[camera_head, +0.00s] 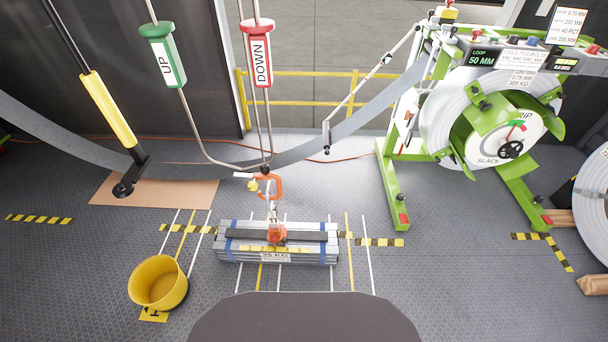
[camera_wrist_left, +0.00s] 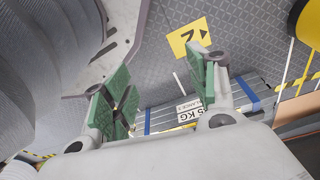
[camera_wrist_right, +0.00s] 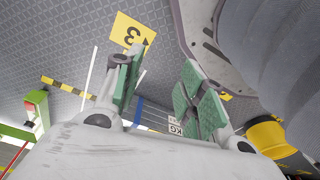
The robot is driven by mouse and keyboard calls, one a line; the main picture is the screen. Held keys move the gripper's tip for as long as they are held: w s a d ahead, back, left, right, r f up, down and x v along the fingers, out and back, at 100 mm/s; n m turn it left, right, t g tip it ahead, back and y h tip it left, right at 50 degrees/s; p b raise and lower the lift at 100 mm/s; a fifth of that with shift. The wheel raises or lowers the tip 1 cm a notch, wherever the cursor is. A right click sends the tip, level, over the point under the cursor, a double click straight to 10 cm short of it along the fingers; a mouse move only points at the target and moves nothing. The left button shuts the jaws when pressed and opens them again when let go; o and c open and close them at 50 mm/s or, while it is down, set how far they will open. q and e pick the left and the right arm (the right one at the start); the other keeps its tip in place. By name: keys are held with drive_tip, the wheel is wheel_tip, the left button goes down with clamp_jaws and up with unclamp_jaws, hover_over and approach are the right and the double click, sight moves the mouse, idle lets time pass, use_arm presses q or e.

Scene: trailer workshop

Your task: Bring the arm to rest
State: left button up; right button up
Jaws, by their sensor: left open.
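No arm or gripper of mine shows in the head view. In the left wrist view my left gripper (camera_wrist_left: 160,92) is open, its green pads apart with nothing between them. In the right wrist view my right gripper (camera_wrist_right: 162,90) also has its green pads well apart and is empty. Beyond both grippers, well below, lies a strapped bundle of grey metal bars (camera_head: 300,255), which also shows in the left wrist view (camera_wrist_left: 165,117).
A green UP handle (camera_head: 162,55) and a red DOWN handle (camera_head: 258,52) hang above the bundle. A yellow bucket (camera_head: 158,283) stands at left. A brown mat (camera_head: 180,192) lies behind it. A green coil machine (camera_head: 397,190) stands at right. Floor right of the bundle is clear.

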use_arm(q)
drive_tip(key=s+a+r+p, duration=0.1)
drive_tip(key=s+a+p, duration=0.1)
drive_tip(key=s+p, duration=0.5)
drive_tip(key=s+a+r+p, duration=0.2)
drive_tip(key=s+a+p, duration=0.1)
drive_tip(key=s+p, duration=0.5)
drive_tip(key=shift+s+a+g+y, duration=0.2)
drive_tip(key=shift+s+g+y, duration=0.15)
drive_tip(key=shift+s, duration=0.25)
use_arm(e)
drive_tip(key=s+d+r, duration=0.1)
drive_tip(key=s+d, duration=0.1)
drive_tip(key=s, duration=0.6)
drive_tip(key=s+d+r, duration=0.2)
drive_tip(key=s+d, duration=0.1)
drive_tip(key=s, duration=0.5)
drive_tip(key=shift+d+g+h, duration=0.2)
drive_tip(key=shift+g+h, duration=0.1)
drive_tip(key=shift+g, duration=0.1)
